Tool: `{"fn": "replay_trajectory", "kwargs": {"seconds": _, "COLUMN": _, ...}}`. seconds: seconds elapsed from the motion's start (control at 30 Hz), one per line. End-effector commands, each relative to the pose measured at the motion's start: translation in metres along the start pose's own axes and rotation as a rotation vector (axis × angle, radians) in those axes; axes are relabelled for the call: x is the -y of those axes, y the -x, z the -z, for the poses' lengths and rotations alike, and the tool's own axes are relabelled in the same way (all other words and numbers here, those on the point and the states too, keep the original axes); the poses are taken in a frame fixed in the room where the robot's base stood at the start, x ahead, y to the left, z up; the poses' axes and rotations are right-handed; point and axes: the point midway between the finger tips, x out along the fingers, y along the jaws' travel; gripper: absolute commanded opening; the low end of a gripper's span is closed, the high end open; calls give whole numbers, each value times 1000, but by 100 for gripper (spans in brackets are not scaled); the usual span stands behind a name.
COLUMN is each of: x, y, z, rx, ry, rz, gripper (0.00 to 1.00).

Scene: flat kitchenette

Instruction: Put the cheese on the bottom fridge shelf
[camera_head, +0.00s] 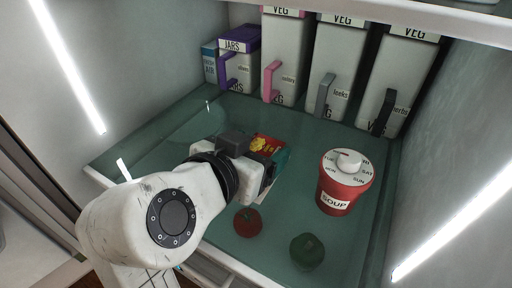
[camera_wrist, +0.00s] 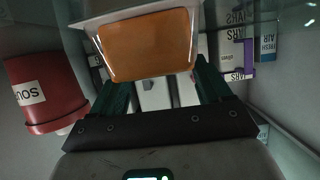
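The cheese is a packet with a red and yellow label (camera_head: 268,143) in the head view, partly hidden behind my gripper. In the wrist view its orange face (camera_wrist: 148,45) with a pale rim fills the upper middle. My gripper (camera_head: 262,163) is shut on the packet, one dark green finger on each side. The fingertips are hidden behind the packet. The packet is over a greenish glass fridge shelf (camera_head: 150,150); I cannot tell whether it touches the glass.
A red soup tub (camera_head: 338,200) stands to the right of my gripper. A tomato (camera_head: 248,222) and a green vegetable (camera_head: 307,251) show near the front. Labelled boxes with handles (camera_head: 330,72) line the back. Shelf glass is clear on the left.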

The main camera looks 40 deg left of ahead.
Motion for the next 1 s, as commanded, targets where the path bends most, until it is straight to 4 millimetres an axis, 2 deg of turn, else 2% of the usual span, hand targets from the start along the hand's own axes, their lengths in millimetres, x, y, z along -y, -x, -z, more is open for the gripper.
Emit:
{"fn": "replay_trajectory", "kwargs": {"seconds": 0.03, "x": 0, "y": -4, "z": -12, "rx": 19, "ry": 19, "rz": -6, "gripper": 83}}
{"fn": "replay_trajectory", "kwargs": {"seconds": 0.2, "x": 1, "y": -5, "z": -14, "rx": 22, "ry": 21, "rz": -6, "gripper": 99}}
{"fn": "replay_trajectory", "kwargs": {"seconds": 0.47, "x": 1, "y": -4, "z": -13, "rx": 24, "ry": 22, "rz": -5, "gripper": 99}}
{"fn": "replay_trajectory", "kwargs": {"seconds": 0.63, "x": 2, "y": 2, "z": 2, "rx": 23, "ry": 22, "rz": -4, "gripper": 99}}
{"fn": "replay_trajectory", "kwargs": {"seconds": 0.7, "x": 2, "y": 13, "z": -4, "rx": 17, "ry": 18, "rz": -1, "gripper": 99}}
{"fn": "replay_trajectory", "kwargs": {"seconds": 1.0, "x": 2, "y": 79, "z": 2, "rx": 10, "ry": 11, "rz": 2, "gripper": 99}}
